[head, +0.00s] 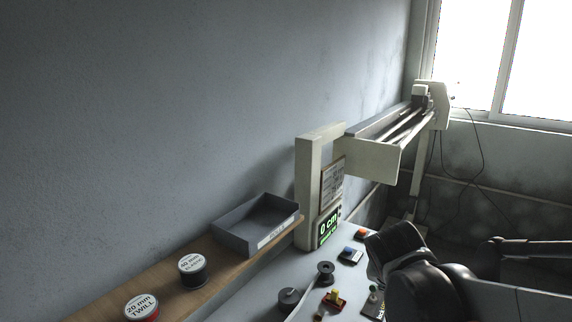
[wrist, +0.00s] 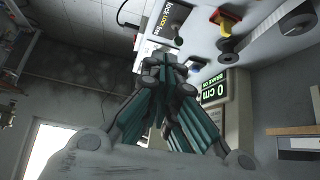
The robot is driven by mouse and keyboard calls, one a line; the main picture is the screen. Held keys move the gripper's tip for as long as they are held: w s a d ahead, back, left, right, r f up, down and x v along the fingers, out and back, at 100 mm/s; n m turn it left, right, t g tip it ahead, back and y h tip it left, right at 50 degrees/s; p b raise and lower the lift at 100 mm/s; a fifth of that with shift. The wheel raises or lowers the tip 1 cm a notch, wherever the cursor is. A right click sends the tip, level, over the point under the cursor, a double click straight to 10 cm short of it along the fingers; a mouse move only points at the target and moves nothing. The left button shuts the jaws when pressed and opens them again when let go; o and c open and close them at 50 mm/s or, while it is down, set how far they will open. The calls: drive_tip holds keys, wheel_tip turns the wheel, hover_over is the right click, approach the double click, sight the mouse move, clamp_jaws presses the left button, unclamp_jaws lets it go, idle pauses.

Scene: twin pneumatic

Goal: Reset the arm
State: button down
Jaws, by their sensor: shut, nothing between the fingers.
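In the wrist view my gripper (wrist: 164,75) is shut, its teal-padded fingers together with nothing between them. The picture there is turned over, with the workbench at the top. In the head view my grey arm (head: 420,275) reaches in at the lower right, beside the bench; the gripper fingers cannot be made out there. A green display reading 0 cm (head: 328,227) is on the cream frame, and it also shows in the wrist view (wrist: 214,90) to the right of the fingers.
A cream gantry (head: 372,158) rises behind the bench. A grey tray (head: 240,235) and two labelled spools (head: 192,270) (head: 142,306) stand on a wooden shelf. Small switches, a black spool (head: 325,272) and a red-yellow device (head: 334,299) sit on the white bench. A window is at right.

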drive_tip(key=s+a+n+y, duration=0.1)
drive_tip(key=s+n, duration=0.2)
drive_tip(key=s, duration=0.4)
drive_tip(key=s+a+r+n+y, duration=0.1)
drive_tip(key=s+a+n+y, duration=0.1)
drive_tip(key=s, duration=0.6)
drive_tip(key=shift+a+n+y, duration=0.15)
drive_tip(key=shift+n+y, duration=0.15)
drive_tip(key=shift+n, duration=0.1)
